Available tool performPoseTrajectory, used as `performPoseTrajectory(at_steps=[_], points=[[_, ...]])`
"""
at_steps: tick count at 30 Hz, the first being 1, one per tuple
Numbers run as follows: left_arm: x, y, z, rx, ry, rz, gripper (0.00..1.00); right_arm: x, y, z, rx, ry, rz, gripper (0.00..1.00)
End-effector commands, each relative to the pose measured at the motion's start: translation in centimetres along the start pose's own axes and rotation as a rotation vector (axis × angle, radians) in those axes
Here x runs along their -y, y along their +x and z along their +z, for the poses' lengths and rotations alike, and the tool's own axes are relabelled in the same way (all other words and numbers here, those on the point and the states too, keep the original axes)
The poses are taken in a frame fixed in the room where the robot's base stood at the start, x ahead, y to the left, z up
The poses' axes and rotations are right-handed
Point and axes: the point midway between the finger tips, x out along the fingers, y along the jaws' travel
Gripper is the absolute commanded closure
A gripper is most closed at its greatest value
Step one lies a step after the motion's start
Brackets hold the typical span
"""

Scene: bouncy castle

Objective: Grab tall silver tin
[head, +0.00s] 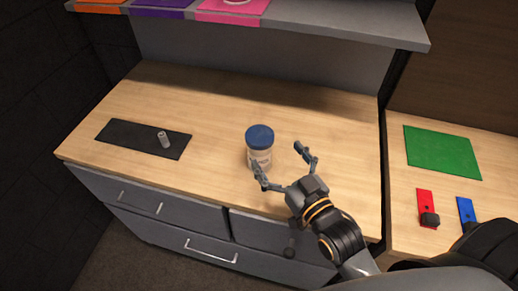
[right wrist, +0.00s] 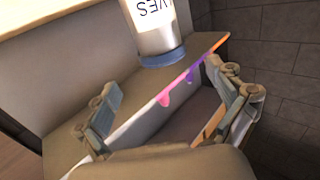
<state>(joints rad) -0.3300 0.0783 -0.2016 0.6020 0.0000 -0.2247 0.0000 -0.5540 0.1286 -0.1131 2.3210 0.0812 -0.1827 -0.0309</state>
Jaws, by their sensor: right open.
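A small, slim grey-silver cylinder (head: 164,140) stands upright on a black mat (head: 128,137) at the left of the wooden counter in the head view. A larger pale jar with a blue lid (head: 259,148) stands near the counter's middle. My right gripper (head: 277,156) is open and empty, just right of the jar and well to the right of the silver cylinder. In the right wrist view the jar (right wrist: 155,28) appears upside down beyond the open fingers (right wrist: 162,76); part of its label shows. The silver cylinder cannot be made out there. My left gripper is not in view.
A grey shelf (head: 345,25) with orange, purple and pink mats overhangs the counter's back. A right-hand counter holds a green mat (head: 441,152), a red mat (head: 425,203) with a dark object, and a blue mat (head: 466,212). Counter (head: 210,110) between black mat and jar is clear.

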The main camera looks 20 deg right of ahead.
Motion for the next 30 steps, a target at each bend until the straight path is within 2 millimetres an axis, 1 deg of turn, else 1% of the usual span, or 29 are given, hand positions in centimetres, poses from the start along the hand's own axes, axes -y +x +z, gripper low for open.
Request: performPoseTrajectory(at_steps=[1, 3, 7, 10, 14, 16, 19, 23, 29, 30], points=[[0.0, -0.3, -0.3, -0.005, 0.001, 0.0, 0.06, 0.0, 0.8, -0.2, -0.001, 0.0, 0.0, 0.06], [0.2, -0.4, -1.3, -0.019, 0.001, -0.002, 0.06, 0.0, 1.6, -0.1, 0.0, 0.0, 0.0, 0.06], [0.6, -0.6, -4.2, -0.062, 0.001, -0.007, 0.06, 0.0, 2.3, 0.0, 0.001, 0.0, 0.0, 0.06], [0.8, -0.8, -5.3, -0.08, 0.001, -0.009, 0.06, 0.1, 2.9, 0.0, 0.0, 0.001, 0.001, 0.06], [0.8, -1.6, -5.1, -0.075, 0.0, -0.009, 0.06, 0.4, 4.7, 0.1, 0.001, 0.001, 0.0, 0.06], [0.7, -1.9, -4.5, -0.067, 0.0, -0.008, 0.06, 0.6, 5.8, 0.2, 0.0, 0.002, 0.0, 0.06], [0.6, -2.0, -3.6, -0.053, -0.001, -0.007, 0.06, 0.5, 6.9, 0.3, 0.0, 0.001, 0.0, 0.06], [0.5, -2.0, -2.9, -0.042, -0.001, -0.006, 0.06, 0.5, 7.5, 0.5, 0.001, 0.0, 0.0, 0.06], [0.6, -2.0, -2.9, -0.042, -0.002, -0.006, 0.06, 0.5, 7.5, 0.5, 0.002, 0.0, 0.0, 0.06], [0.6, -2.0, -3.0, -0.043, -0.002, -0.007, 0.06, 0.5, 7.5, 0.5, 0.002, 0.0, 0.0, 0.14]])
